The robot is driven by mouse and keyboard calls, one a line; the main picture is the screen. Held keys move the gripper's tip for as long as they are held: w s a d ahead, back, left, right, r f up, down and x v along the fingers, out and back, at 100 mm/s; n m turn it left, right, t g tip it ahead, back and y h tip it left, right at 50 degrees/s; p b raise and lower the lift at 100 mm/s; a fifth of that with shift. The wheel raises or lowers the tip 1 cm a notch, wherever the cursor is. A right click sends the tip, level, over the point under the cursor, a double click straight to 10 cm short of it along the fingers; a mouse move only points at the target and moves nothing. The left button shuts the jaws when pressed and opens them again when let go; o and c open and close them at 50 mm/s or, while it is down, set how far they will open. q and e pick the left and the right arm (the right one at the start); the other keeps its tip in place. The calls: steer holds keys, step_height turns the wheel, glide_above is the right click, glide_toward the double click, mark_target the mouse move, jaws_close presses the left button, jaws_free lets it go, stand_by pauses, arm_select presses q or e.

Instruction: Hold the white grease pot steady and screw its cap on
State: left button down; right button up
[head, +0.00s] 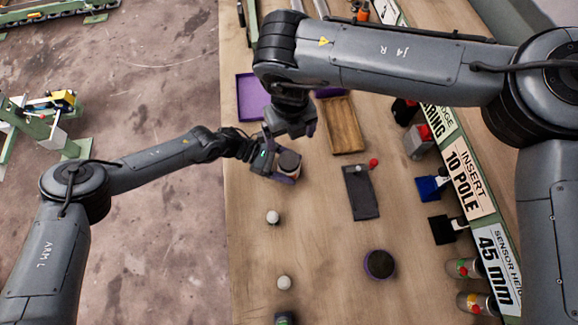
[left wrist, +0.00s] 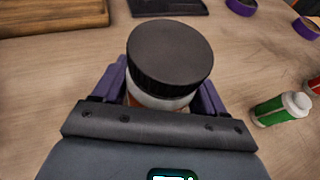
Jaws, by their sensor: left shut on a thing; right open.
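The white grease pot (left wrist: 160,101) stands between the purple fingers of my left gripper (left wrist: 163,90), which is shut on it. The dark ribbed cap (left wrist: 170,55) sits on top of the pot, slightly tilted in the left wrist view; I cannot tell how tightly it is seated. In the head view the cap (head: 289,161) shows from above and hides most of the pot. My right gripper (head: 293,128) is open and empty, just above the pot in the picture and apart from the cap. Its fingertips are partly hidden by its own wrist.
A purple tray (head: 251,98) and a wooden tray (head: 344,126) lie beyond the grippers. A dark mat (head: 361,194) lies to the right. White-topped bottles (head: 273,217) and a black disc with a purple rim (head: 380,264) stand nearer. Signs line the right edge.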

arm_select(q)
jaws_free()
steer(key=shift+a, duration=0.1)
steer(key=v, duration=1)
steer(key=shift+w+a+r, duration=0.15)
steer(key=shift+a, duration=0.2)
